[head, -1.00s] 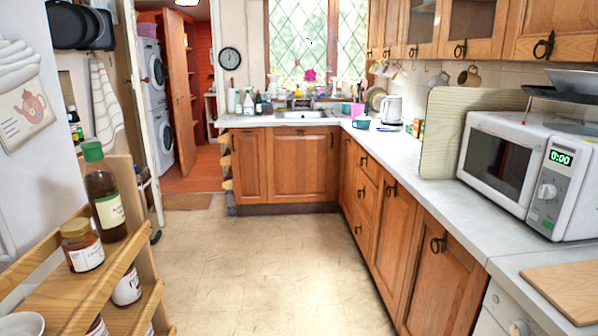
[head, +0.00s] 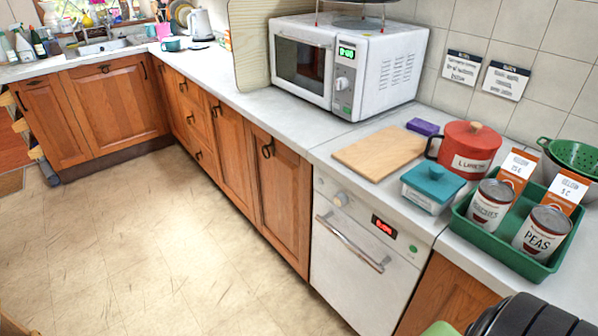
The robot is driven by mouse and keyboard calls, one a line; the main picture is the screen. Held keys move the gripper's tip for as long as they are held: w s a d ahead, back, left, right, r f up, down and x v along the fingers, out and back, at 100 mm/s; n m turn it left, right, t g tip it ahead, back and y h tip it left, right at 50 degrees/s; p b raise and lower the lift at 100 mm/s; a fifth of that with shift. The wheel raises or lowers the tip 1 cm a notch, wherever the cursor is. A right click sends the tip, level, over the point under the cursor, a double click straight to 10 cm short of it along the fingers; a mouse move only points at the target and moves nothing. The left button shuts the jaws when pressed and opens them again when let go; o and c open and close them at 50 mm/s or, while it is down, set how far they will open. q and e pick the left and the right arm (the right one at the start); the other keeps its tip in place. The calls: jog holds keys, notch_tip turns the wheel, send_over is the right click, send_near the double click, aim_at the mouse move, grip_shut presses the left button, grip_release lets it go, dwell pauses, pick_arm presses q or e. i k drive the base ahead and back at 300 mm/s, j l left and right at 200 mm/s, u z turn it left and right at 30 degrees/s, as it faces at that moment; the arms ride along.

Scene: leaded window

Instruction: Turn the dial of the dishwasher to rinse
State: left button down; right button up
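The white dishwasher (head: 345,268) is built in under the counter, right of the wooden cabinets. Its door is shut, with a horizontal bar handle (head: 352,243) across the upper front. Its round pale dial (head: 340,199) sits at the upper left of the front panel. A dark display (head: 384,225) with red digits and a green button are to the dial's right. The dial's marks are too small to read. Neither of my grippers is in the head view.
A microwave (head: 300,62), cutting board (head: 378,152), teal-lidded box (head: 432,190), red pot (head: 470,146) and green tray (head: 457,231) with cans stand on the counter (head: 330,143). The floor (head: 180,240) before the dishwasher is clear. A dark rounded object (head: 535,318) shows at bottom right.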

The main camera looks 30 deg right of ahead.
aim_at(341, 199)
jog(key=z, duration=1.3)
jog(key=i+j+z, duration=0.1)
jog(key=z, duration=0.3)
jog(key=i+j+z, duration=0.1)
jog(key=j+z, duration=0.15)
jog(key=z, duration=0.15)
jog(key=j+z, duration=0.2)
jog(key=z, duration=0.2)
jog(key=j+z, duration=0.25)
jog(key=z, duration=0.15)
jog(key=j+z, duration=0.25)
jog(key=z, duration=0.15)
jog(key=i, duration=0.05)
